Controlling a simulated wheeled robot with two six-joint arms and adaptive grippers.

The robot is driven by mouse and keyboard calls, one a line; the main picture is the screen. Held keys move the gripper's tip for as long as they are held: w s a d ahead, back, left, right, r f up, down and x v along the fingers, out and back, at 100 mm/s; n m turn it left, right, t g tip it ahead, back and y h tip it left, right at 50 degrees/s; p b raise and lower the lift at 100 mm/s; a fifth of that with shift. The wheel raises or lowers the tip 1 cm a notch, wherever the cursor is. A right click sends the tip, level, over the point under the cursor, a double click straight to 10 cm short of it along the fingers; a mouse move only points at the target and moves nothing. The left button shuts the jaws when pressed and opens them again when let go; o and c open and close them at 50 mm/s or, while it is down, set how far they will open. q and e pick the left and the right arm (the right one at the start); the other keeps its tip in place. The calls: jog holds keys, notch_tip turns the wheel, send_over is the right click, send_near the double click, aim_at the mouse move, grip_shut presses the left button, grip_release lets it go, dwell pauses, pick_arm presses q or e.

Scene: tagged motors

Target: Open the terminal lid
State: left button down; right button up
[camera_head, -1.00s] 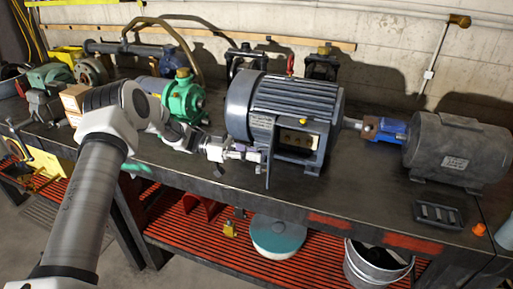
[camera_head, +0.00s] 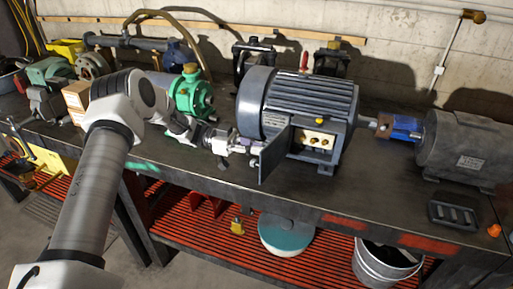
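A large grey motor (camera_head: 308,98) stands on the workbench. The terminal box on its front side is uncovered, and several brass-coloured terminals (camera_head: 315,138) show inside. The terminal lid (camera_head: 274,156), a flat dark plate, stands swung outward at the left side of the box. My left gripper (camera_head: 253,147) reaches in from the left, with its tips at or very near the lid's left face. I cannot tell whether they touch it, or how far apart the fingers are. My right gripper is not in view.
A green pump (camera_head: 192,93) stands behind my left arm. A blue coupling (camera_head: 406,128) and a second grey motor (camera_head: 468,150) are to the right. A black tray (camera_head: 454,215) lies near the bench's front edge. The bench top (camera_head: 370,185) in front of the motor is mostly clear.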

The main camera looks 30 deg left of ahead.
pick_arm(q)
jog(key=shift+w+r, duration=0.15)
jog(key=shift+r, duration=0.1)
jog(key=c, duration=1.2)
grip_release()
jog(key=shift+w+d, duration=0.1)
jog(key=shift+c, duration=0.2)
jog(key=s+a, duration=0.2)
jog(key=a, duration=0.9)
jog(key=shift+f, duration=0.15)
